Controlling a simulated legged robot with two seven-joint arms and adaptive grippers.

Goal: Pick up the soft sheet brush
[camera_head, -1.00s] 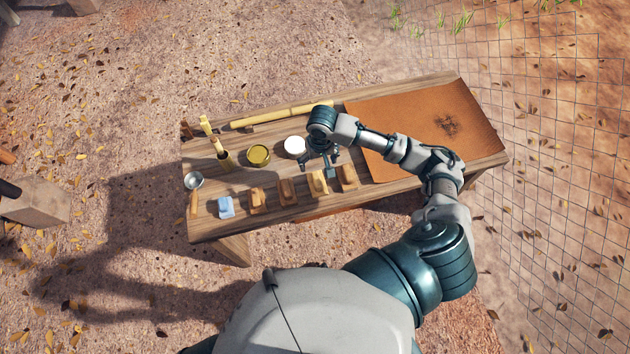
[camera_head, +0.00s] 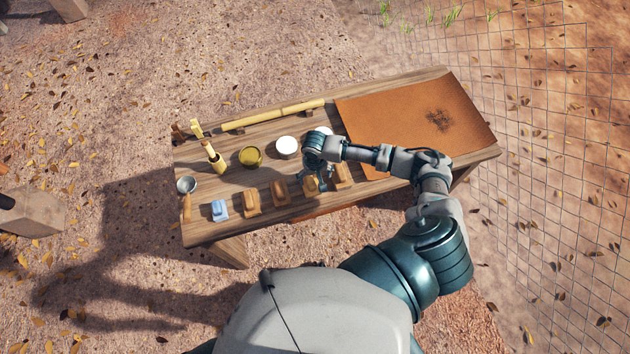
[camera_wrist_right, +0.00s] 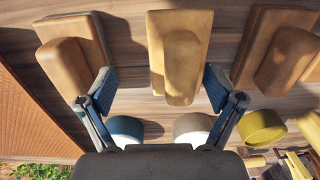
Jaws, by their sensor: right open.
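Several wooden-backed blocks lie in a row along the table's near edge; I cannot tell by look alone which is the soft sheet brush. My right gripper (camera_head: 313,181) is over the light yellow-tan block (camera_head: 311,186), partly covering it. In the right wrist view, the open fingers (camera_wrist_right: 160,82) are on either side of this tan block (camera_wrist_right: 176,52), with clear gaps and no contact seen. A brown block (camera_wrist_right: 75,62) lies to its left and another brown block (camera_wrist_right: 284,50) to its right there. My left gripper is not in view.
The wooden table (camera_head: 232,126) also holds a blue block (camera_head: 220,210), a white-topped jar (camera_head: 287,147), an olive tin (camera_head: 251,156), a bamboo pole (camera_head: 272,116) and a ladle (camera_head: 186,186). An orange-brown sheet (camera_head: 410,118) covers the right end. A wire fence stands at right.

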